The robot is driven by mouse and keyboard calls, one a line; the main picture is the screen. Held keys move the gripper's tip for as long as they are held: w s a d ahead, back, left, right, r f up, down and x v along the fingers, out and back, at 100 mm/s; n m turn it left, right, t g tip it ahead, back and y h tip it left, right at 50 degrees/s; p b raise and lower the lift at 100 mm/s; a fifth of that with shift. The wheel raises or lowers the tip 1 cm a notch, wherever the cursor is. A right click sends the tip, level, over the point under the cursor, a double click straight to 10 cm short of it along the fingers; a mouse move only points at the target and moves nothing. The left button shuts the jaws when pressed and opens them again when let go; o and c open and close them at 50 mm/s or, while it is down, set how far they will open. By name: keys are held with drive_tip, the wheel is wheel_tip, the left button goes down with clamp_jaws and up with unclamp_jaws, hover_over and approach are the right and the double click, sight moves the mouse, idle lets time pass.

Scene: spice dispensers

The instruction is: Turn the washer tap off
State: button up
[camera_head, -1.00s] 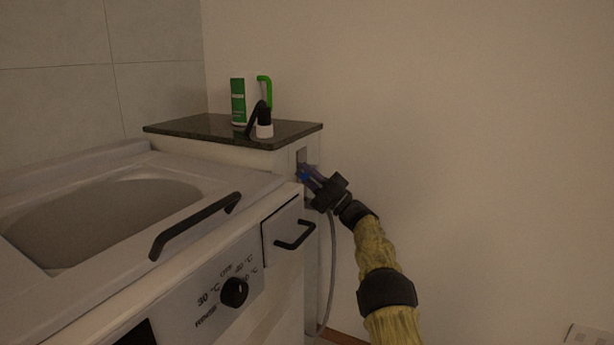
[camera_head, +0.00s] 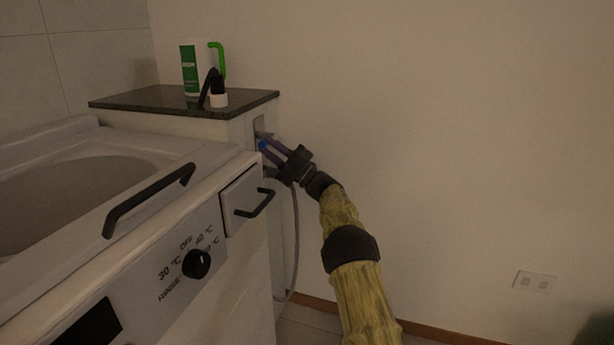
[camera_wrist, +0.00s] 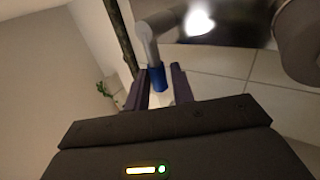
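The washer tap shows in the wrist view as a grey metal pipe (camera_wrist: 150,42) with a blue handle end (camera_wrist: 157,77). In the head view its blue part (camera_head: 264,145) shows at the recess in the side of the cabinet behind the washer. My gripper (camera_head: 272,148) is at this recess, and its fingers are apart. In the wrist view my gripper (camera_wrist: 160,85) is open, with the blue end near and between the fingertips. I cannot tell whether either finger touches it. The washer (camera_head: 150,262) stands at the left.
A grey hose (camera_head: 296,240) hangs below the tap. The washer's lid handle (camera_head: 150,198) sticks out. The floor at right looks clear.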

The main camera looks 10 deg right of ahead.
drive_tip(key=p+v, duration=0.3)
drive_tip(key=v, duration=1.2)
drive_tip(key=shift+d+f, duration=0.2)
